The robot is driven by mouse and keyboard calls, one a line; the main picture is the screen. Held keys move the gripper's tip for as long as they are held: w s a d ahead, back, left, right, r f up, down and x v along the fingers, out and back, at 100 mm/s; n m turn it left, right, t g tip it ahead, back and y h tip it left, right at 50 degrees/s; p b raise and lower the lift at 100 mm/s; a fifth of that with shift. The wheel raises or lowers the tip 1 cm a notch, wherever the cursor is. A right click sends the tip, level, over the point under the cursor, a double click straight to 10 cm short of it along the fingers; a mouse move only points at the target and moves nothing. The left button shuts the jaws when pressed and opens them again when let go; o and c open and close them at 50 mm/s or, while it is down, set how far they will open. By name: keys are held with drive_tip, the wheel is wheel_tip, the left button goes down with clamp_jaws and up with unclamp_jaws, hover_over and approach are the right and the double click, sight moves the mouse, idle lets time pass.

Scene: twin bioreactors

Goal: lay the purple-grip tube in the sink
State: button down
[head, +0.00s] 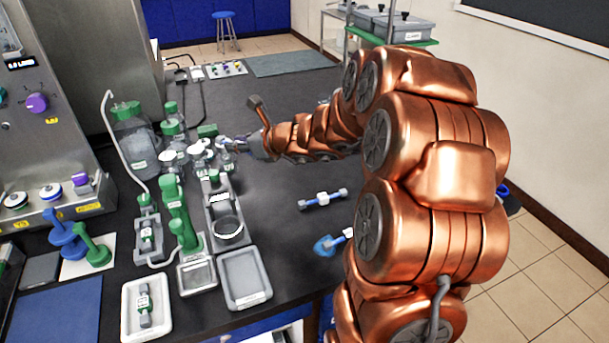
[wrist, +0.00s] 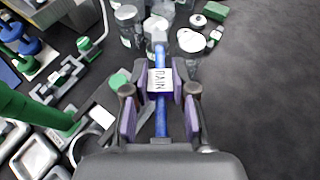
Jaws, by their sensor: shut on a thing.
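My gripper (wrist: 160,88) is shut on a slim blue tube (wrist: 161,120) at a block with a white lettered label (wrist: 160,78). Purple shows beside and below the label, between and along my fingers; I cannot tell how much belongs to the grip. The tube points away from my wrist, toward white-capped bottles. In the head view, my gripper (head: 240,144) is small and beside those bottles, and the tube is mostly hidden. I cannot make out a clear sink; a shallow grey tray (head: 262,293) sits at the bench front.
Bottles with white caps (head: 172,156) and green caps (head: 172,128) crowd the far end of the tube. A green-handled fixture (head: 180,215) stands left. Another blue-ended tube (head: 323,199) and a blue piece (head: 328,244) lie on the dark bench, whose right side is mostly clear.

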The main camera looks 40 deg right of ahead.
drive_tip(key=shift+n+g+y, duration=0.3)
drive_tip(key=shift+n+y, duration=0.6)
drive_tip(key=s+d+f+b, duration=0.1)
drive_tip(key=s+d+f, duration=0.2)
drive_tip(key=s, duration=0.3)
drive_tip(key=s+d+f+b, duration=0.2)
drive_tip(key=s+d+f, duration=0.1)
drive_tip(key=s+d, duration=0.2)
drive_tip(key=s+d+f+b, duration=0.1)
drive_tip(key=s+d+f, duration=0.2)
drive_tip(key=s, duration=0.5)
drive_tip(key=shift+d+f, duration=0.25)
drive_tip(key=shift+d, duration=0.25)
drive_tip(key=p, duration=0.2)
hover_over(300, 180)
drive_tip(key=shift+s+a+f, duration=0.15)
drive_tip(key=shift+s+f, duration=0.2)
drive_tip(key=shift+f, duration=0.4)
drive_tip(key=shift+w+f, duration=0.2)
drive_tip(key=shift+f, duration=0.7)
drive_tip(key=shift+w+f, duration=0.2)
drive_tip(key=shift+f, duration=0.7)
drive_tip(key=shift+f, duration=0.15)
drive_tip(key=c, duration=1)
unclamp_jaws()
drive_tip(key=shift+o, duration=0.2)
